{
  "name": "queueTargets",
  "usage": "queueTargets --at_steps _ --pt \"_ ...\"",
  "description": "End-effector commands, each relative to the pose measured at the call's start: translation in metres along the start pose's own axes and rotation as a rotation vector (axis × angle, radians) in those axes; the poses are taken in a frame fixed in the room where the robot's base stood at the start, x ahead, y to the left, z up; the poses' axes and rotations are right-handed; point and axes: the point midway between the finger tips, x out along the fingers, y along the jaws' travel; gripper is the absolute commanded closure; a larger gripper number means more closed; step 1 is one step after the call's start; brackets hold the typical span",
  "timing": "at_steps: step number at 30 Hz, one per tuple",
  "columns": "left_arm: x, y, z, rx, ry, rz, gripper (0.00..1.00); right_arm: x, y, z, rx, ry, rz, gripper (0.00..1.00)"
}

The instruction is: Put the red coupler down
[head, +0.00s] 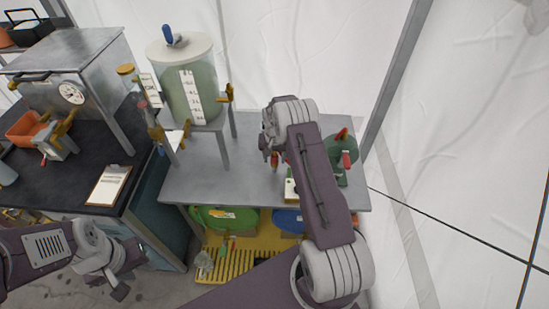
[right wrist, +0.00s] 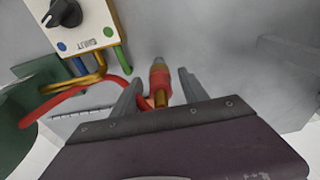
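The red coupler (right wrist: 160,84), with brass-coloured ends, is between the two fingers of my right gripper (right wrist: 161,90) in the right wrist view. A gap shows on each side of it, so the fingers look open around it. The coupler appears to be at the grey table top (right wrist: 235,75); exact contact cannot be told. In the head view a small red part (head: 275,160) shows beside my right arm, which hides most of that gripper. My left gripper (head: 131,271) is low at the left, its fingers apart and empty.
A control box (right wrist: 82,28) with a black knob and coloured hoses stands close by, beside a green round body (right wrist: 22,120). A tank (head: 190,85) stands on a raised stand to the left. A clipboard (head: 108,186) lies on the dark bench. The table's left front is clear.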

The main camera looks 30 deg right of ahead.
Motion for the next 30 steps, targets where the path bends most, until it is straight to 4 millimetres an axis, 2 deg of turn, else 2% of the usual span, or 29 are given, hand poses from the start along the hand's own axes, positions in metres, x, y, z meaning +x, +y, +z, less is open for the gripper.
queueTargets --at_steps 4,7,9,18,21,24,30 --pt "-0.002 0.0 0.0 0.0 0.0 0.0 0.64 -0.003 0.0 0.0 0.0 0.0 0.0 0.48" --pt "-0.014 0.0 -0.002 0.0 0.0 0.0 0.64 -0.017 0.0 -0.002 0.0 0.001 0.0 0.48" --pt "-0.008 0.0 -0.001 0.0 0.001 0.0 0.64 -0.025 0.0 -0.003 0.0 0.003 -0.001 0.48" --pt "-0.003 0.0 0.0 0.0 0.0 0.0 0.64 -0.101 0.0 -0.002 0.0 0.004 -0.002 0.48" --pt "-0.002 0.0 0.0 0.0 0.0 0.0 0.64 -0.118 0.0 -0.002 0.0 0.003 -0.001 0.48" --pt "-0.002 0.0 0.0 0.0 0.0 0.0 0.64 -0.128 0.0 -0.002 0.0 0.001 0.0 0.48" --pt "-0.002 0.0 0.0 0.0 0.0 0.0 0.64 -0.134 -0.001 0.001 -0.006 -0.001 -0.001 0.48"
